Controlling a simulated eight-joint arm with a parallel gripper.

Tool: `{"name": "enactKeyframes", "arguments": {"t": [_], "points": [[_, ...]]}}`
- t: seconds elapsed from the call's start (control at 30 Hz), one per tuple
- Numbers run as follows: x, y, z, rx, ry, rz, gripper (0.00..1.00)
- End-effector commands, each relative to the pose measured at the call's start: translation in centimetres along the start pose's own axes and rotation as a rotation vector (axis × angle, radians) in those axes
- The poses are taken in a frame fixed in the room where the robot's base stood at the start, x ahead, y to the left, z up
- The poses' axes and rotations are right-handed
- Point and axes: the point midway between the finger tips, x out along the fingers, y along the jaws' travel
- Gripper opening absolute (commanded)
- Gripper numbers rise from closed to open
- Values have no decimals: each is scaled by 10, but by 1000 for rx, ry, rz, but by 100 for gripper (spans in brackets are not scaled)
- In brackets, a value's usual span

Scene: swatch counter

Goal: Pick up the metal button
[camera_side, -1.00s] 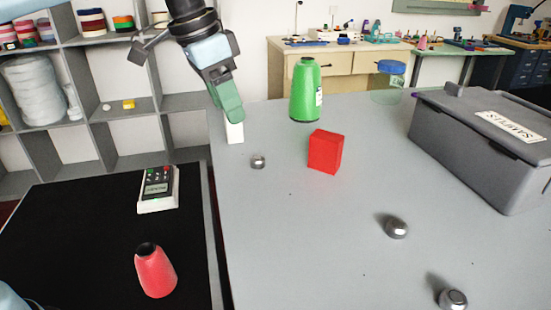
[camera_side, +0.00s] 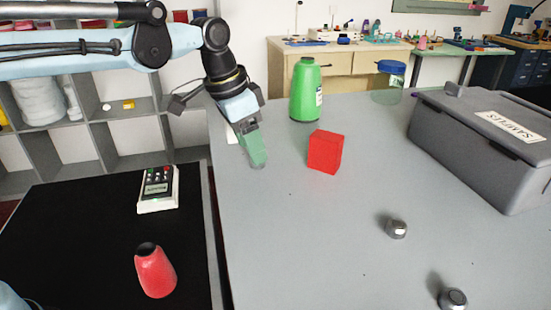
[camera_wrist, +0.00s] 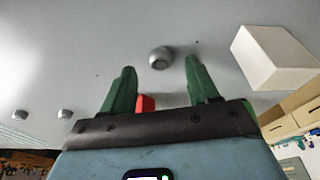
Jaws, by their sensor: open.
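Several round metal buttons lie on the grey counter. One metal button (camera_wrist: 160,57) is just beyond and between my fingertips in the wrist view; in the side view it is mostly hidden behind my gripper. My gripper (camera_side: 257,163) reaches down over that spot, tilted, with green fingers. In the wrist view my gripper (camera_wrist: 160,68) is open, with nothing held between its fingers. Two other metal buttons, a nearer one (camera_side: 453,299) and a middle one (camera_side: 397,229), lie at the right of the side view.
A red block (camera_side: 325,152) stands close to the right of my gripper. A white block (camera_wrist: 272,58) is beside it, mostly hidden in the side view. The counter's front middle is clear.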

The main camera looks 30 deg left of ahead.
Motion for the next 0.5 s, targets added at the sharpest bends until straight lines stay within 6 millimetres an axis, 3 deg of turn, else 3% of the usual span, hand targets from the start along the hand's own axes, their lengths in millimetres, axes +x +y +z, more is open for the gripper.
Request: {"name": "enactKeyframes", "arguments": {"t": [0.2,0.5], "points": [[23,0,0,0,1,-1,60],[25,0,0,0,1,0,57]]}}
